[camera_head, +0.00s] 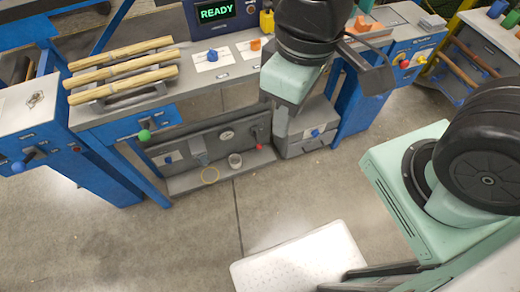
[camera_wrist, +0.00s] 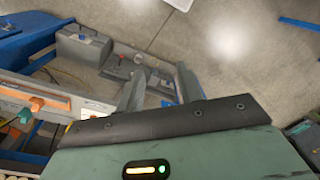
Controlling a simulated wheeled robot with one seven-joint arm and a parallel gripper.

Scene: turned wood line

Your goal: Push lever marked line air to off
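The label "line air" is too small to read in either view, so I cannot tell which lever bears it. One lever with a red ball (camera_head: 258,147) is at the right end of a low dark panel (camera_head: 190,140) with a round gauge (camera_head: 226,134). In the wrist view, a red ball (camera_wrist: 138,59) shows beyond my gripper (camera_wrist: 159,78). My gripper is open and empty, its fingers apart, seemingly touching nothing.
Turned wooden rods (camera_head: 120,70) lie on a rack on the bench. A grey box with a blue knob (camera_head: 315,133) stands right of the low panel. A white perforated platform (camera_head: 300,262) lies on clear floor.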

